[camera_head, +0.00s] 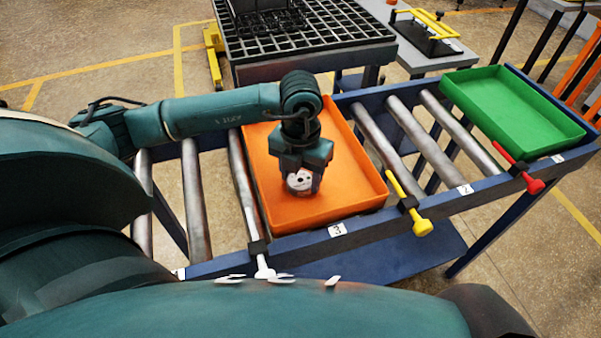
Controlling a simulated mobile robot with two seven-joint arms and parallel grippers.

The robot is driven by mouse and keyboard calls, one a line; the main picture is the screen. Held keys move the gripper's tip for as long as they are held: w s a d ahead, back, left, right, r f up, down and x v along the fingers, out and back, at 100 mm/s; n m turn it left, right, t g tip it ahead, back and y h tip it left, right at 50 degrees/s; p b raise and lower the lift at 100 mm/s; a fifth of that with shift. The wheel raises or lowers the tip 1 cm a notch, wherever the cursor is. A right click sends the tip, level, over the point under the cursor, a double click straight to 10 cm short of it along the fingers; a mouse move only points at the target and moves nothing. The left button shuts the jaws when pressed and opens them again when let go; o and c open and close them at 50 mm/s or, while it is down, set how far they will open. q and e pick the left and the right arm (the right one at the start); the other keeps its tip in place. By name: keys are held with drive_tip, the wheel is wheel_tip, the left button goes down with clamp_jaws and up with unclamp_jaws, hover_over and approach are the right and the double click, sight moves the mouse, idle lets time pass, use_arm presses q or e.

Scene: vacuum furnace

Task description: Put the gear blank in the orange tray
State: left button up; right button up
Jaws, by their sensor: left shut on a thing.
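The orange tray (345,190) sits on the blue roller conveyor in the middle of the view, above the label "3". My left arm comes in from the left, and my left gripper (302,178) points down over the tray's inside. It is shut on a small pale, metallic piece, the gear blank (299,181), partly hidden between the fingers. I cannot tell whether the piece touches the tray floor. The rest of the tray that I can see is empty. My right gripper is not in view.
A green tray (512,108) sits at the conveyor's right end. Yellow (409,202), red (519,168) and white (262,262) handles stand along the front rail. Bare rollers (196,200) lie on both sides of the orange tray. A black grid table (300,38) stands behind.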

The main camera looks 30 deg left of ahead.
sight(301, 180)
use_arm(q)
drive_tip(key=o, duration=1.2)
drive_tip(key=shift+o, duration=0.2)
wheel_tip(301, 180, up, 12)
drive_tip(key=shift+r, duration=0.15)
